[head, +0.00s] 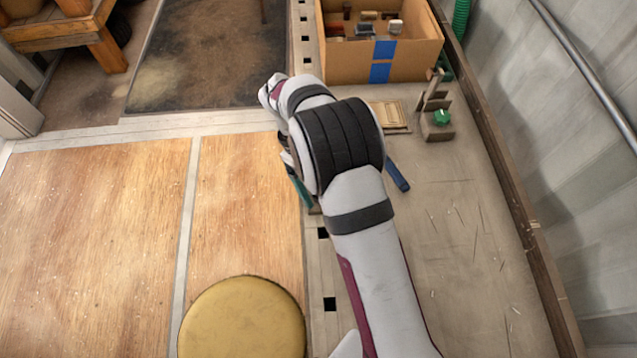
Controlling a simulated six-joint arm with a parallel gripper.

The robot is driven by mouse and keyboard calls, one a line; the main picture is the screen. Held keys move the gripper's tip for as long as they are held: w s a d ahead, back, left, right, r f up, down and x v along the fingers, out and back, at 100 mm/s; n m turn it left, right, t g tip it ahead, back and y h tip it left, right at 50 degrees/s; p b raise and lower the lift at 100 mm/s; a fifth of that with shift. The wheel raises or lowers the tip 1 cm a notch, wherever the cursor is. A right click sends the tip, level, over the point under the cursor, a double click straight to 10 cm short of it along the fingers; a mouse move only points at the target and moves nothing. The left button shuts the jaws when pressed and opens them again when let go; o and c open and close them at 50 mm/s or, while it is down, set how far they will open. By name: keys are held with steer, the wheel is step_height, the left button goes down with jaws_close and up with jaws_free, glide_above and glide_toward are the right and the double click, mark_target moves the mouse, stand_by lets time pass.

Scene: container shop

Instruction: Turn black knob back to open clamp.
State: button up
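No black knob shows in the head view; if it is there, my arm hides it. A small upright tan and grey fixture, which may be a clamp, stands on the right of the bench top, with a green knob (442,117) on its front. My white and black arm reaches up from the bottom across the bench. My gripper is mostly hidden behind the arm, so its fingers and anything between them cannot be made out. A blue handle (398,176) sticks out right of the arm, and a teal piece (301,190) shows at its left; what they belong to is hidden.
A cardboard box (347,68) with blue tape and small items stands at the back. A tan flat piece (390,116) lies before it. A round yellow stool top (243,322) is at the lower left. A wooden rail and grey wall bound the right; the bench's right front is clear.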

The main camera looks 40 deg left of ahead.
steer(key=v, duration=1.6)
steer(key=shift+s+d, duration=0.1)
steer(key=shift+d, duration=0.05)
steer(key=w+d+r+m+y, duration=0.1)
steer(key=d+r+m, duration=0.2)
steer(key=d, duration=0.4)
steer(key=w+d+r+m+g+y, duration=0.1)
steer(key=w+d+r+m, duration=0.15)
steer(key=d, duration=0.45)
steer(key=w+d+r+m+y, duration=0.1)
steer(key=d+r+m, duration=0.25)
steer(key=d, duration=0.25)
steer(key=s+d+m+y, duration=0.2)
steer(key=s+d+m, duration=0.5)
steer(key=d, duration=0.5)
steer(key=s+d+f+m+t+y, duration=0.1)
steer(key=s+d+f+m, duration=0.3)
steer(key=s, duration=0.5)
steer(key=f+m, duration=0.1)
steer(key=m, duration=0.1)
steer(key=shift+d+m, duration=0.25)
steer(key=shift+m, duration=0.15)
steer(key=shift+f, duration=0.1)
